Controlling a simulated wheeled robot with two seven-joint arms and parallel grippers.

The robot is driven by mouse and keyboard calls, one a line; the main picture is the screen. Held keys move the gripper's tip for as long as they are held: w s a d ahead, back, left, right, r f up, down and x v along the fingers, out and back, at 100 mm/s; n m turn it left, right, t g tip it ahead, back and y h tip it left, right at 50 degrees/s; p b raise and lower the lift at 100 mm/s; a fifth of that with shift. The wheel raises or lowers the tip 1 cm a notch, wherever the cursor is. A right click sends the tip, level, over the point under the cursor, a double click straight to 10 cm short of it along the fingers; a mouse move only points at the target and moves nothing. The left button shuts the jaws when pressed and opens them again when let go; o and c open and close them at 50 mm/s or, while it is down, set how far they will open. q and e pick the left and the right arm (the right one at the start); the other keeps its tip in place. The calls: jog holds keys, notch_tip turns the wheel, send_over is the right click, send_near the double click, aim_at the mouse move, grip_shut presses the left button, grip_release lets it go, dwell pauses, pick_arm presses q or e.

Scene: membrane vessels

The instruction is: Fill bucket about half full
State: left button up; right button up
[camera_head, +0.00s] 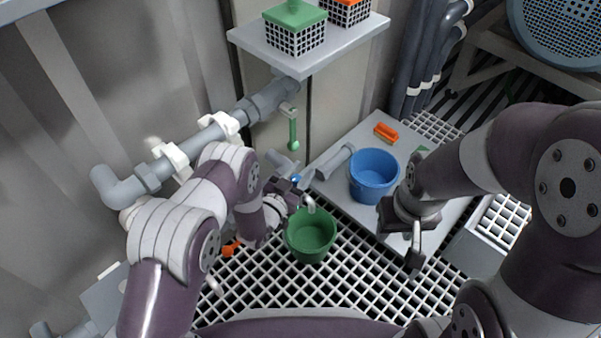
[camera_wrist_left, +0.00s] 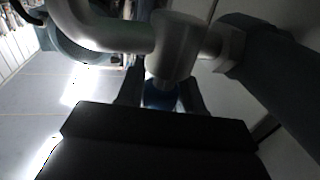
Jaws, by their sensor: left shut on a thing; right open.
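A green bucket (camera_head: 310,238) stands on the floor grating below a grey metal tap spout (camera_head: 310,204). I cannot tell how much water is in it, or whether water is running. My left gripper (camera_head: 293,187) is at the tap, shut on its blue handle (camera_head: 296,179). In the left wrist view the blue handle (camera_wrist_left: 160,95) shows between the dark fingers, below the grey tap body (camera_wrist_left: 175,45). A blue bucket (camera_head: 374,176) stands on the grey platform to the right. My right gripper (camera_head: 414,254) is open and empty, in front of the blue bucket and right of the green one.
A grey pipe (camera_head: 180,155) runs along the wall behind my left arm. An orange brush (camera_head: 385,132) lies on the grey platform (camera_head: 345,196). A green ladle-like tool (camera_head: 293,135) hangs on the wall. A shelf (camera_head: 330,55) above holds crates. An orange item (camera_head: 230,249) lies left of the green bucket.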

pick_arm(q)
jog(key=shift+n+t+y, duration=0.3)
jog(key=shift+y, duration=0.1)
jog(key=n+t+y+p, duration=0.1)
jog(key=n+y, duration=0.1)
jog(key=shift+a+r+y, duration=0.1)
jog(key=shift+y, duration=0.2)
jog(key=n+y, duration=0.1)
jog(key=y, duration=0.1)
jog(key=n+t+y, duration=0.1)
jog(key=y, duration=0.1)
jog(key=shift+w+a+n+p, duration=0.1)
jog(key=shift+a+n+p, duration=0.15)
jog(key=shift+n+p, duration=0.05)
jog(key=n+y, duration=0.1)
jog(key=y, duration=0.1)
jog(key=n+y, duration=0.1)
jog(key=y, duration=0.1)
jog(key=shift+a+f+n, duration=0.2)
jog(key=shift+n, duration=0.1)
jog(key=shift+a+n+g+y+b, duration=0.25)
jog(key=shift+n+y+b, duration=0.4)
jog(key=shift+y, duration=0.65)
jog(key=shift+a+n+g+y+b, duration=0.1)
jog(key=shift+n+g+y+b, duration=0.2)
jog(key=shift+n+y, duration=0.85)
jog(key=shift+y, duration=0.45)
jog(key=o, duration=1)
jog(key=shift+r, duration=0.1)
jog(key=shift+c, duration=0.2)
